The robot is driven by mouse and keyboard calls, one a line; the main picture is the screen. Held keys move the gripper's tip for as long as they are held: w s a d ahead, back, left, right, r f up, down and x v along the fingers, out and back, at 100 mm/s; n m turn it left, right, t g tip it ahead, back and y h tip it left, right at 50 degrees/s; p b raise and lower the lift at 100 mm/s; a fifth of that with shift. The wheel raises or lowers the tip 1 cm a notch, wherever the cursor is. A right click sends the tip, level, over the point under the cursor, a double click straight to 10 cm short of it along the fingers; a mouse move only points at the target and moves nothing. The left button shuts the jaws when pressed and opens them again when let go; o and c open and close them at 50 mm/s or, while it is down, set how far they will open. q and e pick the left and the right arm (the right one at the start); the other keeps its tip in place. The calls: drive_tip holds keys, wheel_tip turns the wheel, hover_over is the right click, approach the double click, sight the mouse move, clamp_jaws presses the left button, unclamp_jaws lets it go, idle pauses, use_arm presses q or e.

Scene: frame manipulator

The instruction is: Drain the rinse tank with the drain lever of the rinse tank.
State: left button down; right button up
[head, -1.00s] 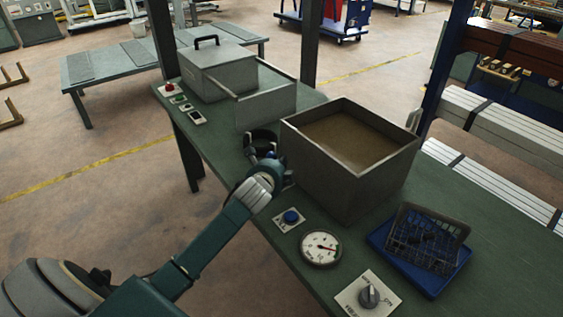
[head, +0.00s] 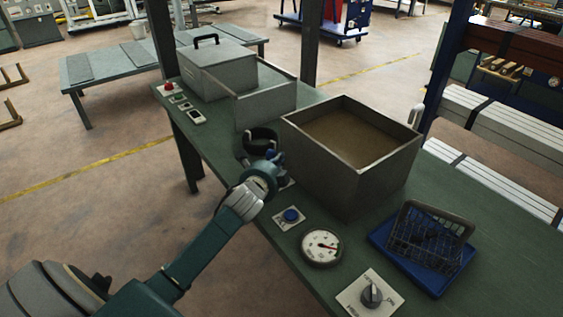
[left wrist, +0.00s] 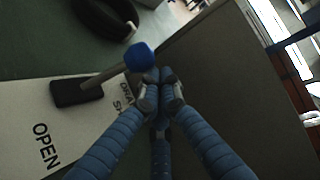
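A grey open tank (head: 320,170) with brown liquid stands on the green bench in the head view. In the left wrist view the drain lever (left wrist: 108,73) has a blue knob (left wrist: 139,57), a black base and a white plate marked OPEN (left wrist: 35,125). My left gripper (left wrist: 160,84) has its fingertips together, empty, just beside the knob; whether they touch it I cannot tell. In the head view my left gripper (head: 277,165) is low at the tank's left side and hides the lever. My right gripper is not in view.
A black ring-shaped object (head: 262,138) is just behind the gripper. A blue button (head: 291,215), a gauge (head: 321,247) and a knob (head: 372,295) lie in front of the tank. A wire basket (head: 432,240) is at right.

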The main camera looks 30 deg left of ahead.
use_arm(q)
drive_tip(key=shift+s+a+t+b, duration=0.2)
drive_tip(key=shift+s+t+b, duration=0.25)
drive_tip(key=shift+b, duration=0.45)
drive_tip(key=shift+s+a+r+n+t+y+b, duration=0.1)
drive_tip(key=shift+s+a+n+t+b, duration=0.35)
drive_tip(key=shift+s, duration=0.75)
drive_tip(key=shift+s+a+n+t+y+b, duration=0.1)
drive_tip(key=shift+s+a+n+t+b, duration=0.35)
drive_tip(key=shift+s, duration=0.8)
drive_tip(key=shift+s+a+r+n+t+y+b, duration=0.15)
drive_tip(key=shift+s+a+t+b, duration=0.45)
drive_tip(key=shift+s, duration=0.6)
drive_tip(key=shift+a, duration=0.1)
drive_tip(key=shift+f, duration=0.15)
